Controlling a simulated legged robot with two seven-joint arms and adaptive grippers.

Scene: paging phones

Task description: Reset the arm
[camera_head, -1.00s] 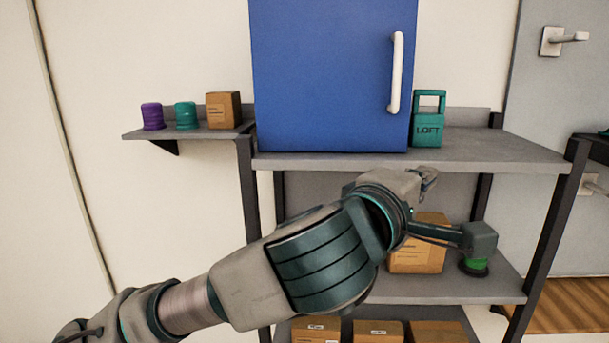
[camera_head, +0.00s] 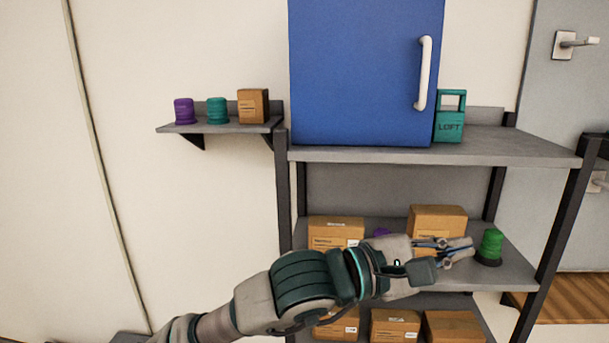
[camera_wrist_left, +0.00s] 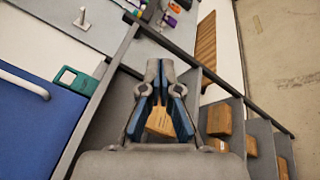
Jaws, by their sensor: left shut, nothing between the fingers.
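My left gripper (camera_head: 460,248) reaches in from the lower left, in front of the middle shelf of a metal rack. Its fingers are shut and hold nothing; in the left wrist view the gripper (camera_wrist_left: 160,66) shows its fingertips together. A cardboard box (camera_wrist_left: 160,121) seen through the gap between the finger links lies beyond them. A green ribbed object (camera_head: 490,246) on a dark base stands on the middle shelf, just right of the fingertips. My arm partly hides a purple object (camera_head: 381,232) on that shelf. My right gripper is not in view.
Cardboard boxes (camera_head: 437,220) sit on the lower levels. A small wall shelf (camera_head: 225,127) holds purple and teal objects and a box. The wall at left is clear.

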